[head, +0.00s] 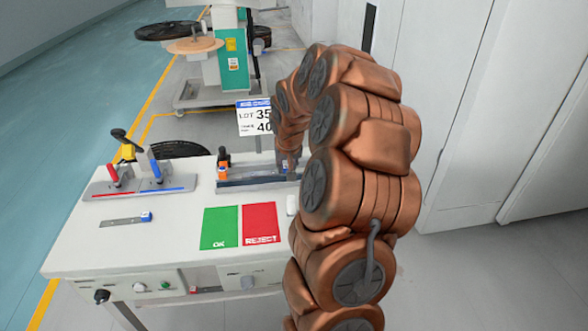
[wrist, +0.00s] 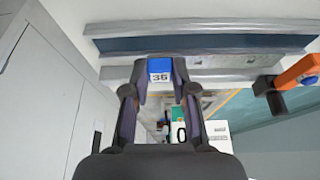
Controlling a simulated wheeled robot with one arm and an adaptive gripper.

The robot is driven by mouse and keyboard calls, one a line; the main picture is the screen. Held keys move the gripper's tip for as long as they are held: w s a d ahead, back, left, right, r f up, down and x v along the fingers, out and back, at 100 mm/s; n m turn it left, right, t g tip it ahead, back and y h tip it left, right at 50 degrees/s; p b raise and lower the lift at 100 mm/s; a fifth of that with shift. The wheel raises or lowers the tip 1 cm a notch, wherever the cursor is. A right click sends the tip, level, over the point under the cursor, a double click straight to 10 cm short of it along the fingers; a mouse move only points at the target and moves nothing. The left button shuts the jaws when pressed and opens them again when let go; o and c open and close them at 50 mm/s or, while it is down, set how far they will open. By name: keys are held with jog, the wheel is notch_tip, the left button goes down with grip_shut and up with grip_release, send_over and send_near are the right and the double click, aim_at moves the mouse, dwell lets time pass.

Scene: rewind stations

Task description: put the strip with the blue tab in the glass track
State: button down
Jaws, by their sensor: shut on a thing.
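My gripper (wrist: 160,76) is shut on a blue tab with a white face marked 36 (wrist: 159,68), at the near edge of a metal track (wrist: 110,28) in the wrist view. Any strip beyond this tab is hidden, and I cannot tell whether it touches the track. The track has a dark blue-grey channel and an orange clamp (wrist: 298,72) at one end. Another thin grey strip with a blue tab (head: 146,217) lies flat on the table at left.
A fixture with red and blue handles (head: 140,186) stands at the table's back left. A green OK mat (head: 219,225) and a red REJECT mat (head: 260,222) lie in front of the track. A LOT sign (head: 254,117) rises behind it. The front left tabletop is clear.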

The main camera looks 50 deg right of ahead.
jog(key=shift+s+d+f+p, duration=0.1)
jog(key=shift+d+p, duration=0.1)
jog(key=shift+d, duration=0.6)
jog(key=shift+s+d+f+p, duration=0.1)
jog(key=shift+d+p, duration=0.05)
jog(key=shift+d, duration=0.6)
jog(key=shift+f+p, duration=0.4)
jog(key=shift+f, duration=1.3)
jog(key=shift+f, duration=0.25)
jog(key=c, duration=0.9)
grip_release()
jog(key=shift+r, duration=0.1)
jog(key=shift+c, duration=0.2)
jog(key=shift+r, duration=0.1)
